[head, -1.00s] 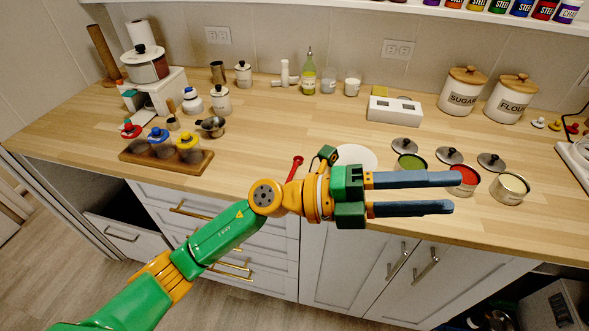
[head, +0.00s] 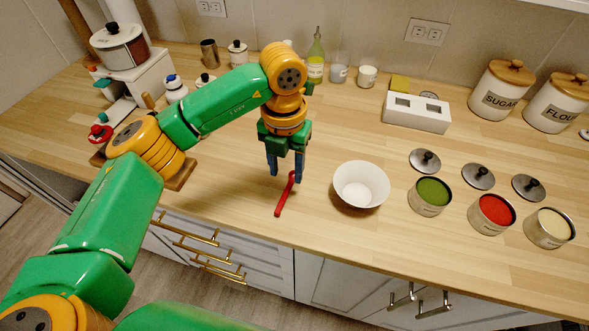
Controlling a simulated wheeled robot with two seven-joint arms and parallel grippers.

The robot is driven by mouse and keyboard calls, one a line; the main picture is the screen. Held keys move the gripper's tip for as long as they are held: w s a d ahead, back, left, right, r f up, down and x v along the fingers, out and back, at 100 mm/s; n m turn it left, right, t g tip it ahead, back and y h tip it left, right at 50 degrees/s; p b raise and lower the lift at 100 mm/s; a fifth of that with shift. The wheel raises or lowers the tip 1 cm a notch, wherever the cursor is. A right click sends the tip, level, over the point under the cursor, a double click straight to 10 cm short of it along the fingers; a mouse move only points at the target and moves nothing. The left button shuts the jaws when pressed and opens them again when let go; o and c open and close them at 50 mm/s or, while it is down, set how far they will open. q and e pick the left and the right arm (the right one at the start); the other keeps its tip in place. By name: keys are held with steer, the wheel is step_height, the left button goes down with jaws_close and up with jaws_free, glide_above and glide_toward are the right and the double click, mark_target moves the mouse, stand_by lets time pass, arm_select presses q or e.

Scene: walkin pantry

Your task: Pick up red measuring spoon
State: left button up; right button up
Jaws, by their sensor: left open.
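The red measuring spoon (head: 283,200) lies on the wooden counter near its front edge, left of the white bowl. Its handle points toward the front edge and its other end lies under my gripper. My left gripper (head: 285,178) points down over that far end, with its two blue fingers apart. The right finger overlaps the spoon's end in this view. I cannot tell whether the finger touches it. My right gripper is not in view.
A white bowl (head: 361,184) stands just right of the spoon. Open cans of green (head: 430,196), red (head: 491,213) and pale (head: 549,228) contents stand further right, with lids behind them. A white block (head: 416,113) stands at the back. My left arm hides part of the left counter.

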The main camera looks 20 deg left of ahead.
mark_target(285, 196)
arm_select(q)
steer(key=s+f+p, duration=0.1)
steer(key=s+p, duration=0.1)
steer(key=s, duration=0.1)
steer(key=shift+f, duration=0.4)
steer(key=f, duration=0.3)
steer(key=shift+w+f, duration=0.25)
steer(key=shift+w, duration=0.1)
steer(key=shift+w+f, duration=0.1)
steer(key=shift+w, duration=0.1)
steer(key=shift+s+r, duration=0.2)
steer(key=shift+s, duration=0.1)
jaws_close()
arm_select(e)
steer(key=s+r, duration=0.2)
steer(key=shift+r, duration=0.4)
arm_select(q)
steer(key=shift+w, duration=0.2)
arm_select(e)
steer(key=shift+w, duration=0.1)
